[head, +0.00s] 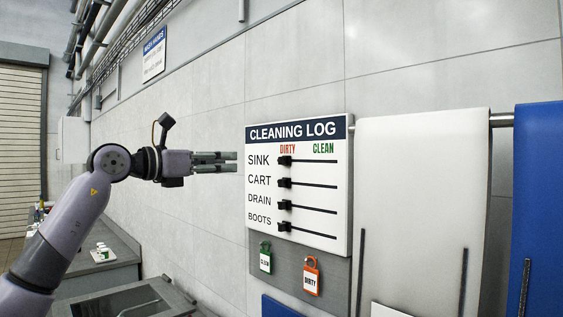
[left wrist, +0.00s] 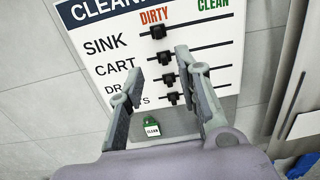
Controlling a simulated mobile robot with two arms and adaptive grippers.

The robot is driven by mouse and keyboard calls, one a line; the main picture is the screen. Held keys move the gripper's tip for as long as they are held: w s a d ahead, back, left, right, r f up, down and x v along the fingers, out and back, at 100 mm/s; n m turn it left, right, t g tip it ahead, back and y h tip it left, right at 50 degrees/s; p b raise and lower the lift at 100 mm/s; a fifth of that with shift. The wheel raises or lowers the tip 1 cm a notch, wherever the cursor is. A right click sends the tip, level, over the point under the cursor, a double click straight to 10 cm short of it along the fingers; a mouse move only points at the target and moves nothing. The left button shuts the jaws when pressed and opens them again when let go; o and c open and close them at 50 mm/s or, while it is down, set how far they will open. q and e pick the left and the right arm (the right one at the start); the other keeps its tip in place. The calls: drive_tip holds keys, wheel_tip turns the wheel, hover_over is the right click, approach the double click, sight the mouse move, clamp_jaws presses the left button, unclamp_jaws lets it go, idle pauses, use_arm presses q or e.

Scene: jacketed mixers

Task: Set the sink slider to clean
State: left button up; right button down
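The cleaning log board (head: 262,215) hangs on the wall with rows SINK, CART, DRAIN and BOOTS. The black sink slider knob (head: 285,160) sits at the left end of its slot, under DIRTY; CLEAN is at the right end. In the left wrist view the sink knob (left wrist: 158,32) shows beyond the fingertips. My left gripper (head: 234,162) is just left of the board, at about the height of the SINK row, pointing right. In the left wrist view the gripper (left wrist: 160,63) has its fingers spread, with nothing held. My right gripper is out of view.
The other slider knobs also sit at the left. Green CLEAN (head: 265,259) and orange DIRTY (head: 311,276) tags hang below the board. White (head: 420,200) and blue (head: 543,200) aprons hang on a rail to the right. A counter (head: 110,265) stands lower left.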

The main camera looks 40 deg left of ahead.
sight(279, 160)
use_arm(q)
drive_tip(key=w+p, duration=0.2)
drive_tip(key=w, duration=0.3)
drive_tip(key=w+p, duration=0.2)
drive_tip(key=w, duration=0.3)
drive_tip(key=w+d+p, duration=0.1)
drive_tip(key=w+p, duration=0.2)
drive_tip(key=w, duration=0.2)
drive_tip(key=shift+w+r, duration=0.25)
drive_tip(key=shift+w, duration=0.1)
drive_tip(key=shift+w+d+f, duration=0.1)
drive_tip(key=shift+w, duration=0.45)
drive_tip(key=shift+c, duration=0.4)
drive_tip(key=shift+c, duration=0.8)
clamp_jaws()
